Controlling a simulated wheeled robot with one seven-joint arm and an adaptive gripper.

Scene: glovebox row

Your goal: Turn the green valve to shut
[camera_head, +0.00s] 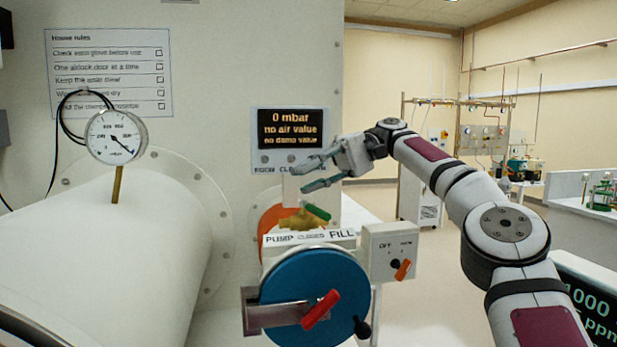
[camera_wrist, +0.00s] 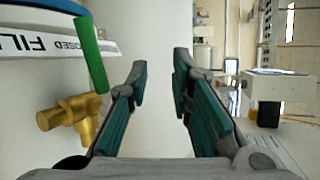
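The green valve handle (camera_head: 317,212) sits on a brass valve body (camera_head: 300,221) above the label strip reading PUMP, CLOSED, FILL (camera_head: 310,237). The handle points toward the FILL end of the strip. In the wrist view the green handle (camera_wrist: 91,55) and brass body (camera_wrist: 72,118) are at the left, beside my gripper. My gripper (camera_head: 310,173) is open and empty, above the valve and apart from it. Its two teal-padded fingers (camera_wrist: 158,85) are spread, with nothing between them.
A blue round door (camera_head: 305,285) with a red handle (camera_head: 320,310) is below the valve. A switch box (camera_head: 390,250) with an orange knob stands to its right. A display (camera_head: 290,129) reading 0 mbar is behind my gripper. A dial gauge (camera_head: 116,137) stands at left.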

